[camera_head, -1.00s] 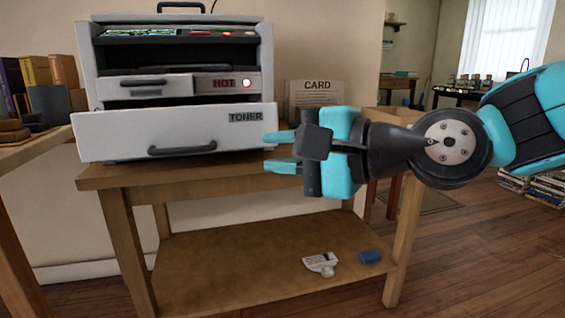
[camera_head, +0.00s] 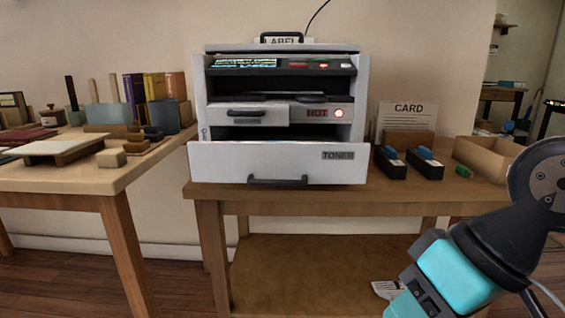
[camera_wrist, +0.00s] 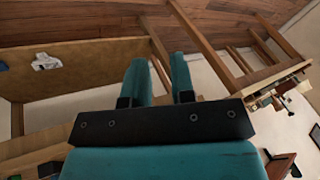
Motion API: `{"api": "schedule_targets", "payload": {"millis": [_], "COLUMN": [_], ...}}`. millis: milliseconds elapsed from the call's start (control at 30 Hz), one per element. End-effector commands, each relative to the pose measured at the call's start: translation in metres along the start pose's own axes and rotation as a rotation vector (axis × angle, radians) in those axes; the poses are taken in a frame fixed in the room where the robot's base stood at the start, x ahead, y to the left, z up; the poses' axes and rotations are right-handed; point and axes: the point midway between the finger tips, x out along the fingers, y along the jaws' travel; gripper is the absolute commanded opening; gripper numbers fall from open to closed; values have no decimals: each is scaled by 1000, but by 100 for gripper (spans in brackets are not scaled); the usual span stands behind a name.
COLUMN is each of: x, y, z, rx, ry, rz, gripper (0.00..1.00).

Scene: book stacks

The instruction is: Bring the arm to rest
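My arm comes in from the right edge of the head view and bends down to the lower right. My gripper (camera_wrist: 159,65) is open in the wrist view, with two teal fingers apart and nothing between them. In the head view, the teal gripper body (camera_head: 455,277) hangs in front of the table's lower right, pointing down and left. Its fingertips are cut off by the bottom edge there.
A printer (camera_head: 275,163) with a TONER drawer stands on a wooden table (camera_head: 300,200). Black holders (camera_head: 390,163), a card sign (camera_head: 408,116) and an open box (camera_head: 487,158) are right of it. A second table (camera_head: 60,183) with books stands left. A white object (camera_wrist: 45,62) lies on the lower shelf.

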Motion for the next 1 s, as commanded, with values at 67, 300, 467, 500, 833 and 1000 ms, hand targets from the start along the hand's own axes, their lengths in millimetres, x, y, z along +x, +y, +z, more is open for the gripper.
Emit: {"api": "schedule_targets", "payload": {"millis": [67,300,467,500,833,1000], "x": [-16,-81,-131,-145,-255,-307], "y": [-2,-28,-48,-54,-100,-121], "z": [20,0,-17,-22,-57,-74], "rx": [-166,-171,-169,-169,-168,-168], "ry": [-149,-150,-149,-149,-148,-148], "rz": [37,38,38,37,37,37], "gripper": [23,23,23,23,23,23]}}
